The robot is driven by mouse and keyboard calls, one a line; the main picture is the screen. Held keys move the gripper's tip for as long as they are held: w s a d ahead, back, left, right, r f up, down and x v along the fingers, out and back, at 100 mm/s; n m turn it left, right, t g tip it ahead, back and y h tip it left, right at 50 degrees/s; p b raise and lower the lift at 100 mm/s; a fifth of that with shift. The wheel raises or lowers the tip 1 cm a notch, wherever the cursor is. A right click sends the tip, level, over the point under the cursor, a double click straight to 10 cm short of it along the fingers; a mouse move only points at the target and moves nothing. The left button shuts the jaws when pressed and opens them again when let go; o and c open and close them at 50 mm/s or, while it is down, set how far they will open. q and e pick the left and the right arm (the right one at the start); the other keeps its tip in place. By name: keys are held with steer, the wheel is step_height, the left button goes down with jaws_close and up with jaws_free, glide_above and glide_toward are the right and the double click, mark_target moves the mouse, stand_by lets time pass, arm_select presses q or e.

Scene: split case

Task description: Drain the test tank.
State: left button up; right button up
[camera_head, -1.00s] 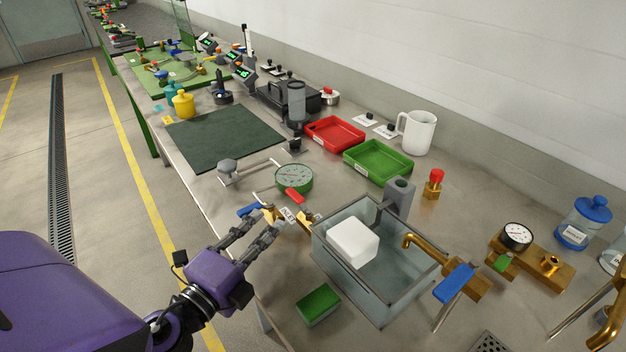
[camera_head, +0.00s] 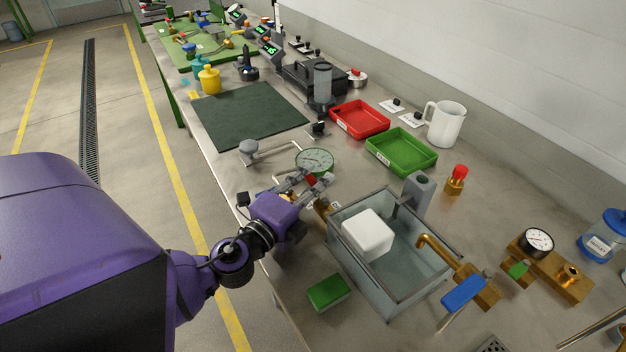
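The clear-walled test tank (camera_head: 362,277) stands on the bench with a white block (camera_head: 368,234) inside. Brass pipework with a small red handle (camera_head: 310,181) lies at the tank's left side, near a round green-rimmed gauge (camera_head: 315,160). My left gripper (camera_head: 318,174) is over this pipework. Its two fingers are apart, with the red handle showing between them; I cannot tell whether they touch it. The gripper hides most of the pipework, including its blue handle. A brass tap with a blue lever (camera_head: 463,293) is at the tank's right edge. My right gripper is not in view.
A green sponge-like block (camera_head: 328,292) lies in front of the tank. Red (camera_head: 360,119) and green (camera_head: 402,151) trays and a white mug (camera_head: 445,124) stand behind. A brass gauge assembly (camera_head: 550,270) is at right. The dark mat (camera_head: 248,115) is bare.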

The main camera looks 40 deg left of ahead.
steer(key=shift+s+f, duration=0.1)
arm_select(q)
jaws_close()
steer(key=shift+y, duration=0.3)
steer(key=shift+s+r+n+y+p, duration=0.1)
steer(key=shift+s+n+y+p, duration=0.2)
steer(key=shift+n+y+p, duration=0.5)
steer(key=shift+s+a+n+y, duration=0.1)
steer(key=shift+n+y, duration=0.3)
steer(key=shift+y, duration=0.2)
steer(key=shift+s+n+g+y, duration=0.3)
steer(key=shift+n+y, duration=0.2)
steer(key=shift+y, duration=0.3)
steer(key=shift+s+n+g+y, duration=0.2)
steer(key=shift+n+g+y, duration=0.25)
steer(key=shift+y, duration=0.35)
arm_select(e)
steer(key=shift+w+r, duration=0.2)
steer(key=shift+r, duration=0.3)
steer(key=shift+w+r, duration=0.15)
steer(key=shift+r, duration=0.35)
